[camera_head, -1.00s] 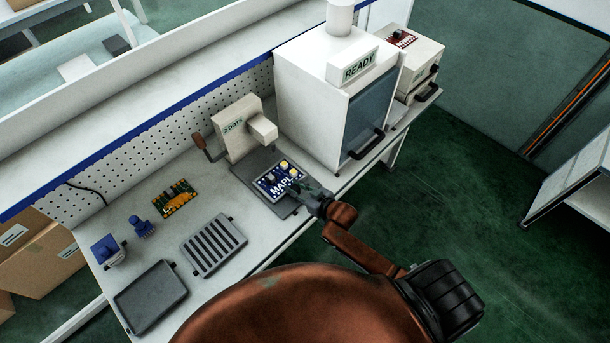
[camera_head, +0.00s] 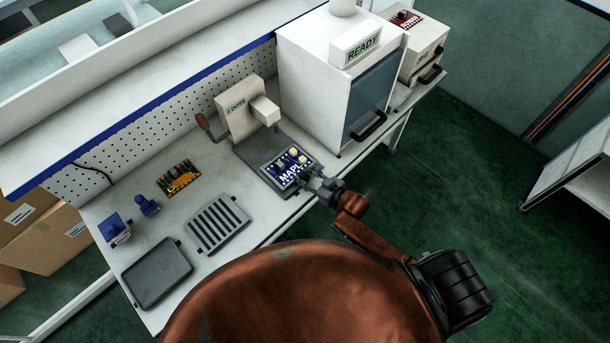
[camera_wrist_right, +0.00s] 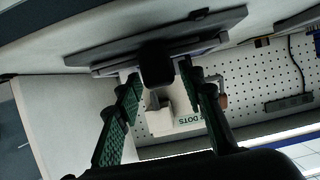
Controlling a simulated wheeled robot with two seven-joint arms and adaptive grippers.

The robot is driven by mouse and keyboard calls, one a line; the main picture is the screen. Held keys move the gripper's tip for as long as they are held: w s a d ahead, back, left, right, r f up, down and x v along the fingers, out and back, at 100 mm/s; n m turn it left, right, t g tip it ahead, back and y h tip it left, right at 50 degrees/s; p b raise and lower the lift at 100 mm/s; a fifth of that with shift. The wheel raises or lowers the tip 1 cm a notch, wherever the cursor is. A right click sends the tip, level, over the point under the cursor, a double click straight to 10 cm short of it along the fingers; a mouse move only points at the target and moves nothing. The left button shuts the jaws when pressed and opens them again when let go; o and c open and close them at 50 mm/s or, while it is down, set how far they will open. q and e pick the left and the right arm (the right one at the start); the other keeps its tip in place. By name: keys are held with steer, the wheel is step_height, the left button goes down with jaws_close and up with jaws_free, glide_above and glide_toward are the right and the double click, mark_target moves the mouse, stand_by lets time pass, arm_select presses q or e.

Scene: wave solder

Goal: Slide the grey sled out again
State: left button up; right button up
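The grey sled (camera_head: 263,173) carries a blue board (camera_head: 288,169) marked MAPL and lies in front of the cream "DOTS" press (camera_head: 238,110), on a darker plate. My right gripper (camera_head: 309,181) is at the sled's front edge. In the right wrist view the sled shows from below at the top, with its dark knob (camera_wrist_right: 156,64) between the green fingertips (camera_wrist_right: 161,78) of my right gripper. Exact contact is hard to see. My left gripper is in neither view.
A white machine with a READY sign (camera_head: 357,46) stands right of the press. A slotted rack (camera_head: 217,224), a grey tray (camera_head: 157,273), a green-and-gold board (camera_head: 178,179) and blue parts (camera_head: 146,205) lie left on the bench. Open floor is in front.

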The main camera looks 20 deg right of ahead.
steer(key=shift+o, duration=0.4)
steer(key=shift+w+a, duration=0.1)
steer(key=shift+w, duration=0.1)
steer(key=shift+s, duration=0.1)
steer(key=v, duration=1.2)
steer(key=s+d+f+m+g+h+b, duration=0.15)
steer(key=s+d+f, duration=0.25)
steer(key=f, duration=0.7)
steer(key=s+d+f+g+h+b, duration=0.15)
steer(key=s+d+f, duration=0.25)
steer(key=f, duration=0.8)
steer(key=s+d+f+m+g+h, duration=0.15)
steer(key=s+d+f, duration=0.25)
steer(key=f, duration=0.7)
steer(key=s+a+f+g+b, duration=0.1)
steer(key=s+f+g, duration=0.1)
steer(key=s+f, duration=0.4)
steer(key=s+a+f+g+b, duration=0.1)
steer(key=s+f, duration=0.6)
steer(key=s, duration=0.7)
steer(key=s+a+f+g, duration=0.3)
steer(key=s+f, duration=0.4)
steer(key=s, duration=0.3)
steer(key=shift+f+g+h+b, duration=0.2)
steer(key=shift+g+h+b, duration=0.2)
steer(key=shift+g+h, duration=0.05)
